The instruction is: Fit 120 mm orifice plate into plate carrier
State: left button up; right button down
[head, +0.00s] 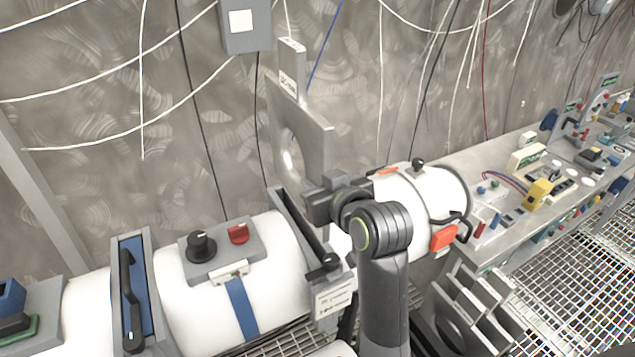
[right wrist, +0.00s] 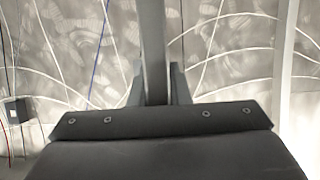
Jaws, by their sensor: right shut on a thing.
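The orifice plate (head: 313,138) is a grey square plate with a round hole and a tall labelled tab (head: 291,72) at its top. It stands upright above the pipe line in the head view. My right gripper (head: 318,203) is shut on its lower part. In the right wrist view the plate (right wrist: 153,45) is seen edge-on between the two fingers (right wrist: 156,92). The plate carrier (head: 298,225) is the dark upright frame between the white pipe sections, with a label on its front. My right arm hides part of it. The plate appears above the carrier; the exact gap cannot be told. My left gripper is not in view.
White pipe sections (head: 188,318) lie on both sides of the carrier, with a knob-and-switch box on the left one. A rack of grey plates (head: 481,312) stands lower right. A cluttered bench (head: 505,235) runs right. Cables hang on the wall behind.

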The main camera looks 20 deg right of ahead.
jog(key=b, duration=0.3)
send_over(318, 235)
jog(key=w, duration=0.2)
jog(key=shift+w+d+f, duration=0.1)
jog(key=shift+d+f, duration=0.05)
jog(key=shift+f, duration=1.1)
jog(key=shift+d+f, duration=0.1)
jog(key=shift+f, duration=1.1)
jog(key=shift+p, duration=0.95)
jog(key=shift+f+b, duration=2.5)
jog(key=shift+f, duration=1.45)
jog(key=shift+f+b, duration=0.35)
jog(key=shift+f, duration=0.2)
